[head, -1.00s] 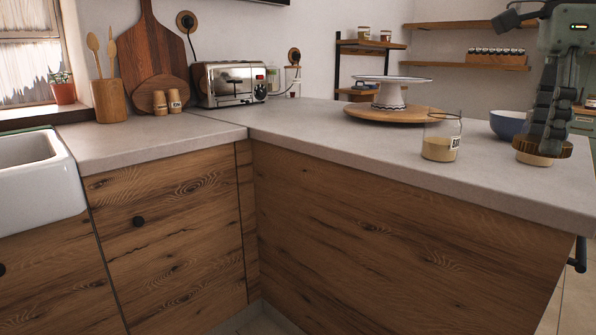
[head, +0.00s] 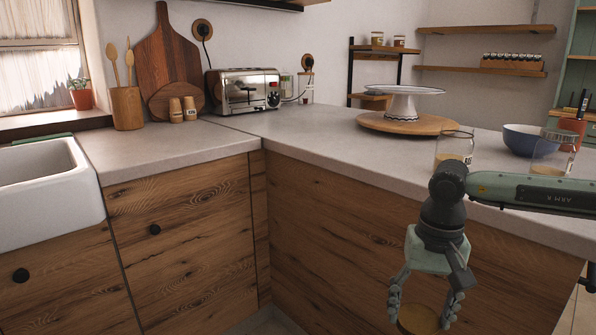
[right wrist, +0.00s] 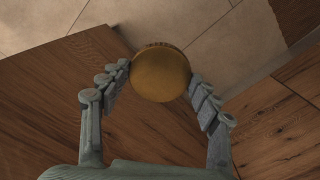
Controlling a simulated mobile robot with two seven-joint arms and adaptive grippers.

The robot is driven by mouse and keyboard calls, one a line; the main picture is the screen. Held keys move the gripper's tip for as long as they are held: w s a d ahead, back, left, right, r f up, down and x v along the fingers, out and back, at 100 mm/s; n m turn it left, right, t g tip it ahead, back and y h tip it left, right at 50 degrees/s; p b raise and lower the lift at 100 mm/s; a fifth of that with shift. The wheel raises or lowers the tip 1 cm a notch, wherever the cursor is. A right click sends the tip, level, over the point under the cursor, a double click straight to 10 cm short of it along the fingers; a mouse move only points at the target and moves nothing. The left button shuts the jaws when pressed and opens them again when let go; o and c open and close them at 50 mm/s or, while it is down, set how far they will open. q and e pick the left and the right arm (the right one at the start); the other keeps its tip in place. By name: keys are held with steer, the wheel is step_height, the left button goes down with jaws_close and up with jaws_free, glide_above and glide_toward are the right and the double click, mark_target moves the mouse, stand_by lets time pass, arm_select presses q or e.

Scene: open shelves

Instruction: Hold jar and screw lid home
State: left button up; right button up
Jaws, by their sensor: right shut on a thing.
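My right gripper (head: 420,305) points down in front of the counter's wooden front, below the worktop. It is shut on a round wooden-looking lid (head: 418,320), held between its fingertips. The lid also shows in the right wrist view (right wrist: 160,74), face on, with a finger at each side. A clear glass jar (head: 455,142) with pale contents stands upright on the worktop, its lower part partly hidden by my right arm. A second clear glass jar (head: 552,152) stands to its right, its base hidden behind the arm. No lid shows on either jar. My left gripper is not in view.
A blue bowl (head: 522,139) stands behind the jars. A cake stand (head: 402,104) on a round wooden board (head: 375,122) is to their left. A toaster (head: 243,91) is farther left. The worktop (head: 320,150) is clear in front of the board.

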mark_target(408, 327)
steer(key=shift+s+a+f+n, duration=0.45)
steer(key=shift+a+f+n, duration=0.15)
steer(key=shift+a+n, duration=0.05)
steer(key=shift+s+a+f+n, duration=0.4)
steer(key=shift+a+f+n, duration=0.2)
steer(key=shift+n, duration=0.05)
steer(key=shift+a+f, duration=0.1)
